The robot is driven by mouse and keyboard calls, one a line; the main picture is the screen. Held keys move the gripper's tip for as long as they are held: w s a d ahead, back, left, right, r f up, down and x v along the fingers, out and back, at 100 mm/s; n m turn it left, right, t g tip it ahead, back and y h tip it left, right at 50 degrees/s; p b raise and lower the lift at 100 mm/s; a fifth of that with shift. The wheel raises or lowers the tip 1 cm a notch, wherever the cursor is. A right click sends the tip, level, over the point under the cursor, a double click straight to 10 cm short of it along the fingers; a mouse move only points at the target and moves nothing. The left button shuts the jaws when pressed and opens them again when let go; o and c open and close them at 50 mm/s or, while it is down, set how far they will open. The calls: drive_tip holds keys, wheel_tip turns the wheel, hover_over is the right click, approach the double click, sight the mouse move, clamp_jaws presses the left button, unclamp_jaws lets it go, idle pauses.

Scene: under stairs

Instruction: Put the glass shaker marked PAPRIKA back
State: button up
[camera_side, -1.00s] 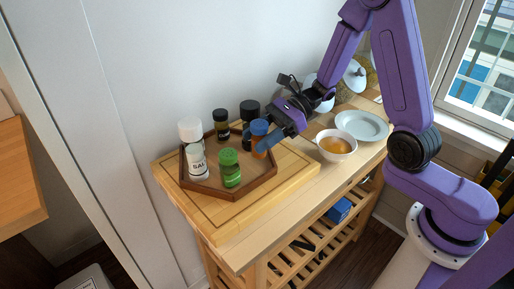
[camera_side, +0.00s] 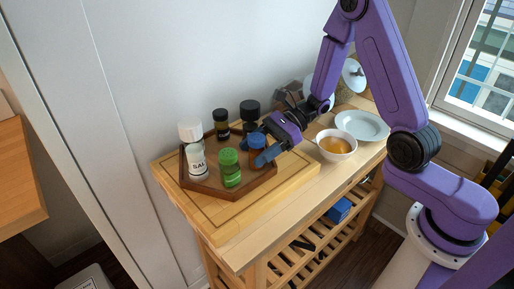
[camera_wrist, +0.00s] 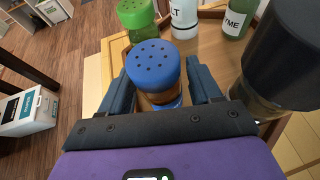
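The glass shaker (camera_side: 257,143) with a blue lid and orange-brown contents is upright at the right of the wooden tray (camera_side: 207,188). Its blue lid (camera_wrist: 153,66) fills the middle of the wrist view, and no marking can be read on it. My gripper (camera_side: 263,157) has its blue fingers around the shaker's body, one on each side, below the lid. It appears shut on the shaker. The near finger hides part of the shaker in the side view. The shaker's base is low in the tray, but its contact with the tray floor is hidden.
The tray also holds a green-lidded shaker (camera_side: 230,169), a white-lidded salt shaker (camera_side: 196,163) and black-lidded jars (camera_side: 221,125), (camera_side: 250,113). A large black lid (camera_wrist: 290,50) is close on the right in the wrist view. A bowl (camera_side: 336,146) and plate (camera_side: 362,126) stand to the right.

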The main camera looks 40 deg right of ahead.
drive_tip(key=shift+o, duration=0.2)
drive_tip(key=shift+r, duration=0.2)
drive_tip(key=v, duration=1.2)
drive_tip(key=s+a+n+g+h, duration=0.5)
drive_tip(key=s+n+g, duration=0.3)
drive_tip(key=s+n, duration=0.4)
drive_tip(key=s+d+r+n+t+h, duration=0.2)
drive_tip(key=s+n+t+h, duration=0.3)
drive_tip(key=s+n, duration=0.7)
drive_tip(key=shift+d+n+t+h, duration=0.4)
drive_tip(key=shift+n+h, duration=1)
drive_tip(key=shift+n, duration=3)
drive_tip(key=shift+o, duration=0.3)
drive_tip(key=shift+s, duration=0.15)
